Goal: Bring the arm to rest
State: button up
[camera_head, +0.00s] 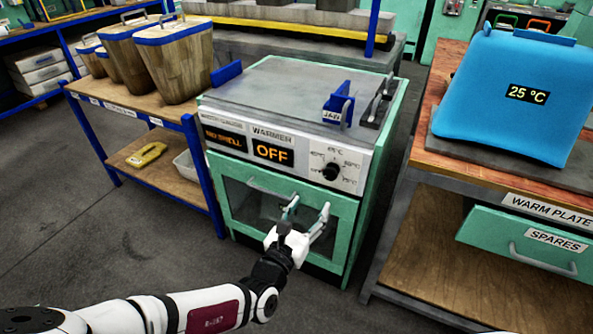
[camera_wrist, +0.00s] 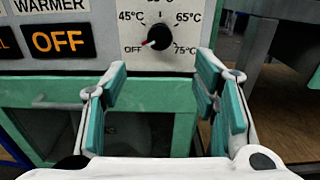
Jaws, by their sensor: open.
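My gripper (camera_head: 306,215) is open and empty in front of the green warmer (camera_head: 347,215). In the wrist view its two teal-padded fingers (camera_wrist: 164,100) stand wide apart, with nothing between them but the warmer's front behind. The warmer's dial (camera_head: 331,172) is just above the fingers in the wrist view (camera_wrist: 159,37), its red mark pointing toward OFF. The warmer's display (camera_head: 272,153) reads OFF. My arm reaches in from the lower left of the head view. I cannot tell whether the fingers touch the warmer's door.
A blue shell (camera_head: 520,95) showing 25 °C sits on the warm plate bench (camera_head: 430,150) at right. A spares drawer (camera_head: 530,245) juts out below it. Wooden buckets (camera_head: 175,65) stand on the blue-framed shelf at left. The floor (camera_head: 80,235) at left front is clear.

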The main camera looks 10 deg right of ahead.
jog(key=s+a+f+m+g+y, duration=0.2)
jog(key=a+f+m+g+y, duration=0.3)
jog(key=m+g, duration=0.4)
notch_tip(320, 180, up, 3)
jog(key=s+a+m+g+y, duration=0.1)
jog(key=s+a+m+y, duration=0.15)
jog(key=m+y, duration=0.25)
jog(key=s+r+m+g+y, duration=0.2)
jog(key=s+r+m+y, duration=0.3)
jog(key=r, duration=0.8)
jog(key=s+d+r+m+g+h, duration=0.1)
jog(key=s+d+r+m+h, duration=0.15)
jog(key=s+d+r, duration=0.35)
jog(key=s+d+r+m+h, duration=0.1)
jog(key=s+d+r+m, duration=0.1)
jog(key=s+d+m, duration=0.45)
jog(key=s+d+r+m+g+h, duration=0.1)
jog(key=s+d+r, duration=0.25)
jog(key=s, duration=0.55)
notch_tip(320, 180, up, 23)
jog(key=t+p, duration=0.3)
jog(key=p, duration=1.7)
jog(key=shift+a+f+t, duration=0.2)
jog(key=shift+a+t, duration=0.1)
